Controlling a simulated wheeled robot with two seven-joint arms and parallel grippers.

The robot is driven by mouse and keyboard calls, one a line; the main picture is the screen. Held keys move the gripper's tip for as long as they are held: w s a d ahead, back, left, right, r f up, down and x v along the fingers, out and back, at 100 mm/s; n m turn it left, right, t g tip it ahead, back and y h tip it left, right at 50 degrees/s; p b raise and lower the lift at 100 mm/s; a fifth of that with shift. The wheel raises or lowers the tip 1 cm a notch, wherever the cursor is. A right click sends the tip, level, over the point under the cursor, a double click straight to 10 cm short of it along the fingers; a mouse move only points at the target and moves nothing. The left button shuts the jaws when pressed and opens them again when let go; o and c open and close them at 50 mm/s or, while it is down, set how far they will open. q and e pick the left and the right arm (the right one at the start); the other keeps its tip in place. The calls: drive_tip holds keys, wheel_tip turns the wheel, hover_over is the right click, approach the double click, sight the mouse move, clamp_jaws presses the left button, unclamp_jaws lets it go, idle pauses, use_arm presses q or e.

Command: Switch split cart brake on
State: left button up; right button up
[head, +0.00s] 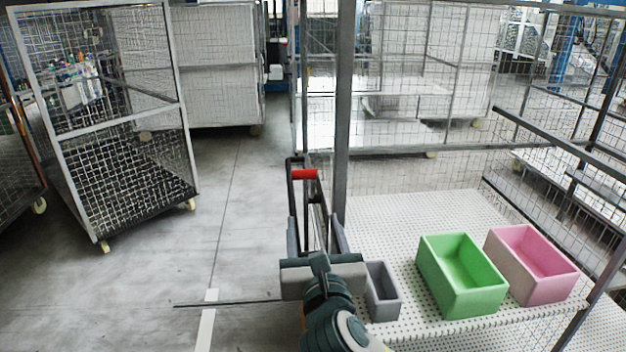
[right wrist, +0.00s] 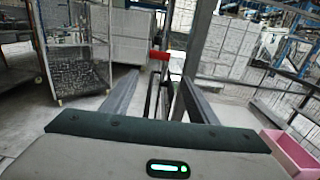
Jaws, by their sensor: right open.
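The brake lever of the cart is a dark upright bar frame with a red grip (head: 304,174) at its top. It stands beside the cart's near post (head: 343,120). My right gripper (head: 314,228) is open, with its two fingers pointing forward toward the lever, below the red grip in the picture. In the right wrist view the red grip (right wrist: 159,55) shows between and just above the fingertips (right wrist: 160,80). The dark bars run down between the fingers, and no finger visibly grips them. My left gripper is not in view.
The cart's perforated white shelf (head: 400,215) holds a grey bin (head: 383,300), a green bin (head: 462,290) and a pink bin (head: 545,290), close right of my right arm. A wire-mesh cage cart (head: 110,130) stands at the left. The grey floor between is clear.

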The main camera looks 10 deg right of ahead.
sight(304, 178)
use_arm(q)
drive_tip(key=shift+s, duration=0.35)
use_arm(e)
drive_tip(key=w+p, duration=0.5)
drive_tip(key=w, duration=1.1)
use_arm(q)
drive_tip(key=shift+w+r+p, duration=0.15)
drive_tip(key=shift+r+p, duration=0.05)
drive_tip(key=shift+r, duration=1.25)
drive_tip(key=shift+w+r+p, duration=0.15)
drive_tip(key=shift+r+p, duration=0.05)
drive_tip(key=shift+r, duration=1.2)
use_arm(e)
drive_tip(key=shift+w, duration=0.75)
